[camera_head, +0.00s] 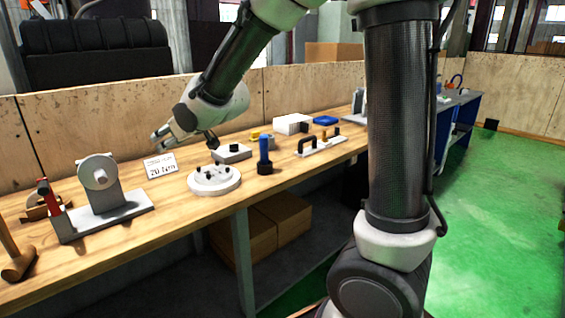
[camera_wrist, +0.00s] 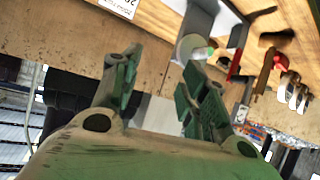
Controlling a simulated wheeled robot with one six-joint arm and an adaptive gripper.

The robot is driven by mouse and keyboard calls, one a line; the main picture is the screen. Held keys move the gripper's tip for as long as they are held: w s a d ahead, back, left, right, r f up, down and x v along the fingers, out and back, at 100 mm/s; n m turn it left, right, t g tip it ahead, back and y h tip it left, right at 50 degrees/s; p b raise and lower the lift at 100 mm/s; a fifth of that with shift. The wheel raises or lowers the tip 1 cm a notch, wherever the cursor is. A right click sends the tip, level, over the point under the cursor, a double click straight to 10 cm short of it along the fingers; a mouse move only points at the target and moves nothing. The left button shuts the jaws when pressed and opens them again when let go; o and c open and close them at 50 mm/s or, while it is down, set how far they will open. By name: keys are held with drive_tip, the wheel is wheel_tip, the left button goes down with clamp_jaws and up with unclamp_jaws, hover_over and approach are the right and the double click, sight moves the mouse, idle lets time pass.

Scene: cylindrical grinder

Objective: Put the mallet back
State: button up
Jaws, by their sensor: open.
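A wooden mallet (camera_head: 18,266) is at the left end of the workbench in the head view. Its brown head lies on the bench top, and its handle leans up to the left, cut off by the picture edge. My gripper (camera_head: 161,136) is above the back of the bench, well to the right of the mallet and apart from it. In the wrist view my gripper (camera_wrist: 160,88) shows two spread fingers with nothing between them. A brown wooden piece (camera_wrist: 264,72) shows at the right there; I cannot tell whether it is the mallet.
A small sign (camera_head: 160,165), a white round plate (camera_head: 214,179) and a blue-handled tool (camera_head: 264,155) are farther right. A wooden panel (camera_head: 85,125) runs behind the bench.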

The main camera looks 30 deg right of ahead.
drive_tip(key=s+d+r+m+g+h, duration=0.1)
drive_tip(key=s+d+m+h, duration=0.1)
drive_tip(key=s+d, duration=0.45)
drive_tip(key=s+d+r+m+g+h, duration=0.1)
drive_tip(key=s+d+h, duration=0.15)
drive_tip(key=d, duration=0.65)
drive_tip(key=s+d+f+m+g, duration=0.1)
drive_tip(key=s+d+m+g, duration=0.1)
drive_tip(key=s+d, duration=0.4)
drive_tip(key=s+d+f+m+g+h, duration=0.1)
drive_tip(key=s+d, duration=0.5)
drive_tip(key=s, duration=1.1)
drive_tip(key=shift+s+f+m+g, duration=0.25)
drive_tip(key=shift+m+g, duration=0.15)
drive_tip(key=shift+g, duration=0.3)
drive_tip(key=shift+h, duration=0.25)
drive_tip(key=shift+o, duration=0.9)
